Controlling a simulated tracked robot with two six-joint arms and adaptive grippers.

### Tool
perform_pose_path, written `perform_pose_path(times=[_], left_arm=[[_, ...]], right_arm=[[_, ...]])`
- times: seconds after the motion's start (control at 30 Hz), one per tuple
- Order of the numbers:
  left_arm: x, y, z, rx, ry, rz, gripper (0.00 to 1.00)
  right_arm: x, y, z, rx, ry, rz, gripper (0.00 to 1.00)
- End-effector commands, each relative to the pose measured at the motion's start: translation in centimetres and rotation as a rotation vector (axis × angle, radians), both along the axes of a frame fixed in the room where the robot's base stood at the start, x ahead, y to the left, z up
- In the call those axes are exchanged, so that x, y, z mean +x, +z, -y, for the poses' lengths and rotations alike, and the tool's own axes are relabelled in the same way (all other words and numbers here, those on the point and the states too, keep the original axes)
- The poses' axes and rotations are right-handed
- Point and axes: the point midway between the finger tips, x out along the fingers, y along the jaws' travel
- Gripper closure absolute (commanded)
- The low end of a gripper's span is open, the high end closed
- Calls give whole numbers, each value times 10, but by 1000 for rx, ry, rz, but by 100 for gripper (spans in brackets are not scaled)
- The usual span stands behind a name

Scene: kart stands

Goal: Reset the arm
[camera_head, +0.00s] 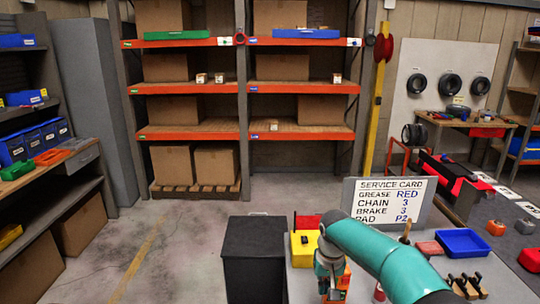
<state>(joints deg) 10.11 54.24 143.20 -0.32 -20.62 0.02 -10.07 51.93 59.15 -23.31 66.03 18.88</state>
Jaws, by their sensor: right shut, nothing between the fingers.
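My right arm, teal, reaches in from the lower right over the grey table (300,289). Its grey wrist points down, and my right gripper (327,284) is at the lower end, small and partly lost against orange items behind it. It is shut and holds nothing. My left arm and gripper are not in view.
On the table are a service card (388,202), a yellow bin (303,246), a blue tray (461,242) and a red block (429,249). A dark cabinet (253,250) stands left of it. Shelves (200,131) with cartons line the back. The floor at left is clear.

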Motion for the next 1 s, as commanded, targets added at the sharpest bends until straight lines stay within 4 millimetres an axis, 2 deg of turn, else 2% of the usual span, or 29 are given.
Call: perform_pose_path(times=[0.03, 0.1, 0.27, 0.47, 0.57, 0.67, 0.7, 0.77, 0.8, 0.9, 1.0], left_arm=[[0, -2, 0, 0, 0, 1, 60], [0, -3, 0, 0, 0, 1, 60], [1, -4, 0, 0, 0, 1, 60], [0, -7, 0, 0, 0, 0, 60], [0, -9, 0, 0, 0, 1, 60], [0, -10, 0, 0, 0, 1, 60], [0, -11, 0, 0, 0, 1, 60], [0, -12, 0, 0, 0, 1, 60], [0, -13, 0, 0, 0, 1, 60], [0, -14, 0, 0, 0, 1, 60], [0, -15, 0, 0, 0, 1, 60]], right_arm=[[0, -8, 13, -1, -21, -11, 100], [-6, -20, 23, -3, -34, -38, 100], [-30, -53, 39, -5, -50, -130, 100], [-74, -109, 48, 27, -62, -249, 100], [-107, -145, 47, 67, -62, -311, 100], [-151, -186, 39, 130, -62, -368, 100], [-173, -203, 34, 161, -65, -389, 100], [-206, -224, 25, 210, -71, -411, 100], [-228, -236, 19, 242, -79, -422, 100], [-282, -256, 1, 313, -101, -426, 100], [-330, -264, -14, 362, -129, -402, 100]])
